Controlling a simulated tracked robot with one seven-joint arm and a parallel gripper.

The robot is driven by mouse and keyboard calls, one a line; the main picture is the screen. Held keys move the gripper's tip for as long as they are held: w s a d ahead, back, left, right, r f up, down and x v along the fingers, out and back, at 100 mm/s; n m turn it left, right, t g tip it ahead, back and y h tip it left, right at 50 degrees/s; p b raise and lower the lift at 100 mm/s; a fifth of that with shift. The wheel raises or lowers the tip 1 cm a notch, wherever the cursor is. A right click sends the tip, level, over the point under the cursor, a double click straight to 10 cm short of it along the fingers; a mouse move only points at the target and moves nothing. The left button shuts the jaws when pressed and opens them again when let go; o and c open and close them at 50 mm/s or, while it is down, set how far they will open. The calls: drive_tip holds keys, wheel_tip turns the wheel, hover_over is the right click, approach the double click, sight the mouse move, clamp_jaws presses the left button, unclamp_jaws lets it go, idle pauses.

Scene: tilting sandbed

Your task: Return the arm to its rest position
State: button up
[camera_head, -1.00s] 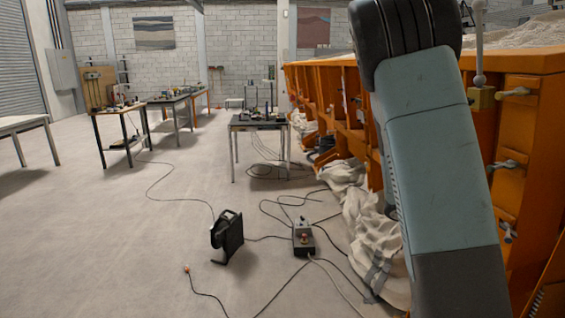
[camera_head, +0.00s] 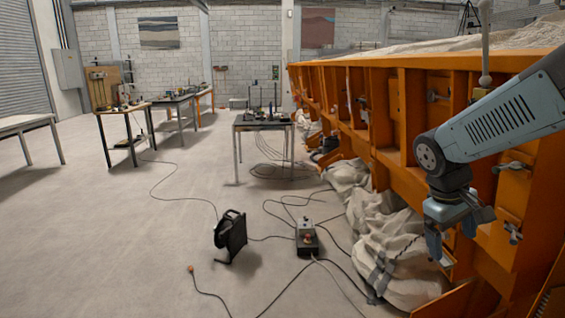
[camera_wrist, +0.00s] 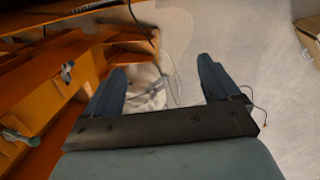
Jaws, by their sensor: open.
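My gripper (camera_head: 450,248) hangs at the end of my blue-grey arm (camera_head: 505,115), at the right of the head view, with its fingers pointing down. It is in front of the orange wall of the sandbed (camera_head: 400,120), above a pale cloth heap (camera_head: 400,245). In the wrist view my gripper's two blue fingers (camera_wrist: 162,85) stand wide apart with nothing between them. Below them show the pale cloth and grey floor, with the sandbed's orange frame (camera_wrist: 75,70) on the left.
A black cable reel (camera_head: 230,236) and a control box (camera_head: 306,238) stand on the floor with loose cables around them. A small table (camera_head: 263,126) with equipment stands farther back. A cardboard box (camera_wrist: 308,35) shows in the wrist view.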

drive_tip(key=s+a+r+m+t+y, duration=0.3)
drive_tip(key=s+a+r+t, duration=0.2)
drive_tip(key=a+r, duration=0.4)
drive_tip(key=shift+s+a+y, duration=0.4)
drive_tip(key=shift+s+a, duration=0.3)
drive_tip(key=shift+a, duration=0.85)
